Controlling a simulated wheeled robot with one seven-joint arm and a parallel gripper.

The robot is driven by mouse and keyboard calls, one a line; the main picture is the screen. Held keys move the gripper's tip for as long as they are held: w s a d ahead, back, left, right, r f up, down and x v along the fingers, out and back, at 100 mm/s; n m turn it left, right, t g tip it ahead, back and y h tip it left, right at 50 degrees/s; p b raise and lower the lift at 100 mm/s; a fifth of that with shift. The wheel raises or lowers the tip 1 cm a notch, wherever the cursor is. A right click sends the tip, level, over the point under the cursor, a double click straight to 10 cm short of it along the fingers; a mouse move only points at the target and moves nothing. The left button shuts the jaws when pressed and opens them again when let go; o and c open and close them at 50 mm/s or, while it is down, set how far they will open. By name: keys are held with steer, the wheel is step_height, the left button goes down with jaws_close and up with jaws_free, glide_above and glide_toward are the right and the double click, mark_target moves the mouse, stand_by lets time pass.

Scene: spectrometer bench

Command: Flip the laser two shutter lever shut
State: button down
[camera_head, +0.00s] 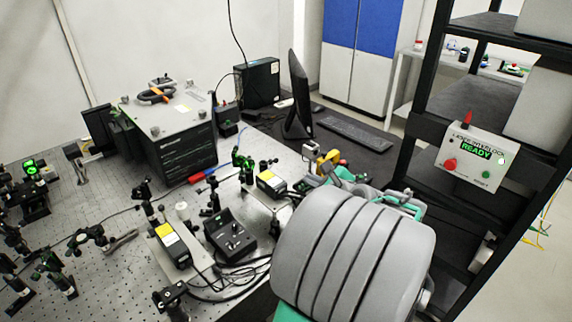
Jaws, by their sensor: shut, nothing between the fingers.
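Two black laser-like boxes with yellow and white labels lie on the bench, one nearer at left (172,244) and one farther at right (271,184). I cannot read which is laser two. No shutter lever can be made out clearly on either box at this size. My grey and teal arm fills the lower right foreground and covers part of the bench beside the farther box.
A black control box (231,238) with small knobs sits between the laser boxes, with loose cables below it. Optic mounts (90,237) crowd the perforated table at left. A large instrument (182,140) stands behind. A shelf rack at right carries a READY panel (474,158).

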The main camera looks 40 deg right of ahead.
steer(key=w+f+p, duration=0.2)
steer(key=w+p, duration=0.1)
steer(key=w, duration=0.8)
steer(key=shift+w+d, duration=0.35)
steer(key=shift+w, duration=0.05)
